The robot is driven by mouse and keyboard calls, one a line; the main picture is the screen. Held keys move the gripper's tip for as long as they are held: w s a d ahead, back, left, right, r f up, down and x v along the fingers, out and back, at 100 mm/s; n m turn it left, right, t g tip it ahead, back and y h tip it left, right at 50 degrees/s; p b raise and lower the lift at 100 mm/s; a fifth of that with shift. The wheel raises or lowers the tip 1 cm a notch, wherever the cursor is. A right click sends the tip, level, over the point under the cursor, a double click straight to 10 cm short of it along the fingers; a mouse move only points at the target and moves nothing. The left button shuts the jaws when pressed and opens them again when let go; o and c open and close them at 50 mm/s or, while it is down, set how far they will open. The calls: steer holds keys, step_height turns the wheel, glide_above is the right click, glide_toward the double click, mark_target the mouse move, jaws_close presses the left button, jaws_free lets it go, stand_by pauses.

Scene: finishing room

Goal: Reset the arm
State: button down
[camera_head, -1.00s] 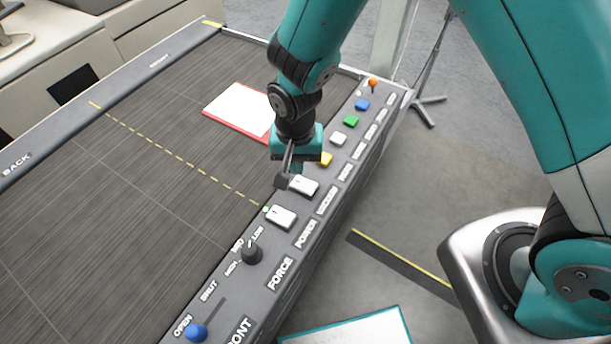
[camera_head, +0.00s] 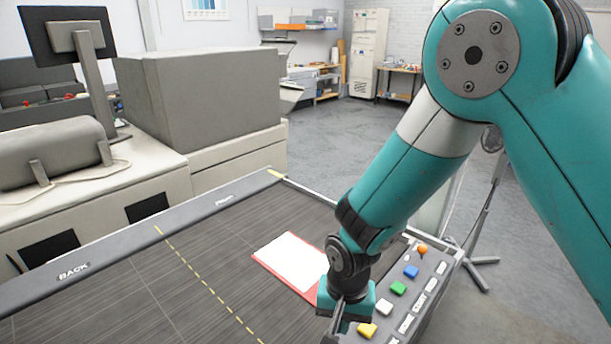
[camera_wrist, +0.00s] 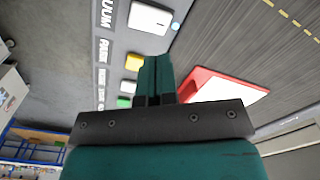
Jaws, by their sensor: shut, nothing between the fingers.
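My teal arm reaches down from the right in the head view. My gripper (camera_head: 338,322) is above the near edge of the dark table (camera_head: 130,290), beside the control panel's yellow button (camera_head: 367,330). In the wrist view the gripper's fingers (camera_wrist: 155,62) are together, with nothing between them. The panel (camera_wrist: 110,45) with its white, yellow and green buttons lies to their left there. Contact with the panel is not visible.
A white sheet with a red border (camera_head: 290,260) lies on the table beside my gripper. Green (camera_head: 398,288) and blue (camera_head: 411,271) buttons and an orange-topped knob (camera_head: 422,249) line the panel. A large grey box (camera_head: 215,100) and a monitor (camera_head: 75,38) stand behind. Floor is open at centre back.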

steer(key=s+d+r+n+y+b, duration=0.2)
steer(key=s+r+n, duration=0.3)
steer(key=s+r, duration=0.3)
steer(key=s+d+r+n+y+b, duration=0.2)
steer(key=s+d+r+n+b, duration=0.2)
steer(key=s+r, duration=0.3)
steer(key=shift+s+d+r+n+b, duration=0.45)
steer(key=shift+r+b, duration=0.1)
steer(key=shift+r, duration=0.15)
steer(key=shift+w+d, duration=0.1)
